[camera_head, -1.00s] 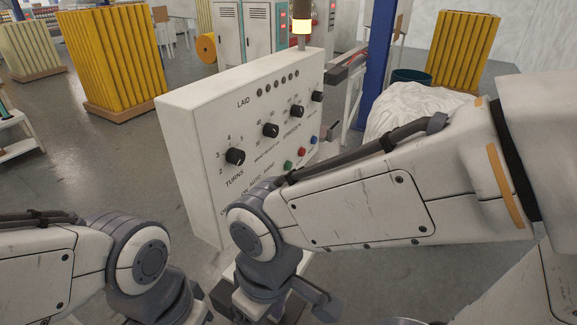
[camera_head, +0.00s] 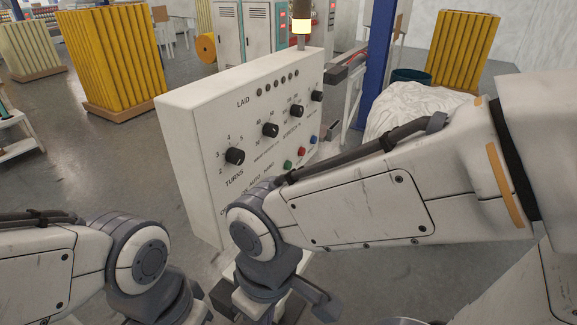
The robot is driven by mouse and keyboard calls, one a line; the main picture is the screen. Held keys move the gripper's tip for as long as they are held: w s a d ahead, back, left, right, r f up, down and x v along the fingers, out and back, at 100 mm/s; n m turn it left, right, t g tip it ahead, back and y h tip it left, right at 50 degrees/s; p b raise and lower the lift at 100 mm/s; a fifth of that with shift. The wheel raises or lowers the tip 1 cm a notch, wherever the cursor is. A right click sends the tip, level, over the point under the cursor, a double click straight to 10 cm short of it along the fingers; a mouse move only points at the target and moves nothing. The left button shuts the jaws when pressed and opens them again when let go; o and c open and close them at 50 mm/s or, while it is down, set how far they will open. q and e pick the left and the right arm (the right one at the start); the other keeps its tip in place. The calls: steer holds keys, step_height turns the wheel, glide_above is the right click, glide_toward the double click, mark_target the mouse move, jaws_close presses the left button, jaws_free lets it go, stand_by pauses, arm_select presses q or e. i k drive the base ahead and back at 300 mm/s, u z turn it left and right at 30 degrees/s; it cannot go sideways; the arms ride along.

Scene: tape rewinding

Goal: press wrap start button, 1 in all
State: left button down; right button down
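The off-white control box (camera_head: 192,150) stands in the middle, its sloped face toward the right. Black knobs run along the face, with the TURNS knob (camera_head: 235,156) nearest. A green button (camera_head: 288,165), a red button (camera_head: 301,152) and a blue button (camera_head: 315,139) sit in a row below them. Their small labels are not readable, so I cannot tell which is wrap start. My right forearm covers the face's lower right; my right gripper (camera_head: 272,303) is partly visible below its wrist, apart from the buttons. My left wrist is at bottom left, its fingertips out of view.
A lit signal lamp (camera_head: 301,26) rises behind the box. A blue post (camera_head: 377,70) and a white-wrapped bundle (camera_head: 415,110) are at the right. Yellow stacks (camera_head: 110,60) stand on the left. Grey floor (camera_head: 115,165) is open left of the box.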

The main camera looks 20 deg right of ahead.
mark_target(287, 164)
steer(key=u, duration=1.2)
steer(key=k, duration=0.8)
steer(key=z, duration=0.6)
steer(key=i, duration=0.5)
